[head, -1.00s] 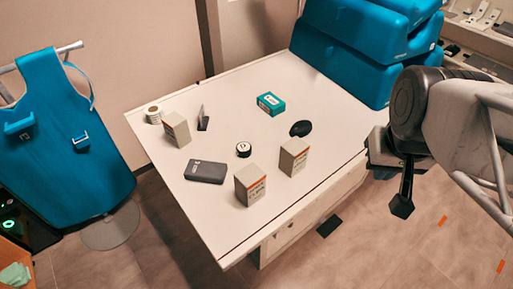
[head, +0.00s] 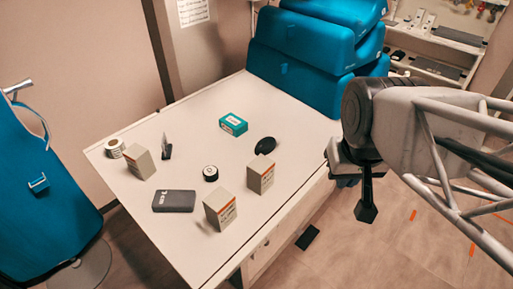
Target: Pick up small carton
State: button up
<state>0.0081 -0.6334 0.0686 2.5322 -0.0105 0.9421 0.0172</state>
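Three small beige cartons with orange bands stand upright on the white table: one at the left (head: 141,164), one at the front (head: 220,209) and one at the right (head: 260,174). A smaller teal carton (head: 233,124) lies farther back. I cannot tell which of these the task means. My gripper (head: 366,205) hangs off the table's right side, apart from all the cartons. A dark finger points down; whether the gripper is open or shut does not show clearly.
On the white table (head: 190,120) are a dark flat case (head: 173,201), a small round tin (head: 210,173), a black oval object (head: 265,146), a small upright stand (head: 166,148) and a white roll (head: 115,148). Blue padded blocks (head: 300,80) stack at the back.

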jog(key=o, duration=1.7)
jog(key=n+g, duration=0.3)
jog(key=n, duration=0.7)
send_near(218, 197)
notch_tip(218, 197, down, 5)
jog(key=shift+s+f, duration=0.1)
jog(key=shift+s, duration=0.05)
jog(key=shift+f, duration=0.15)
jog(key=shift+f, duration=1.15)
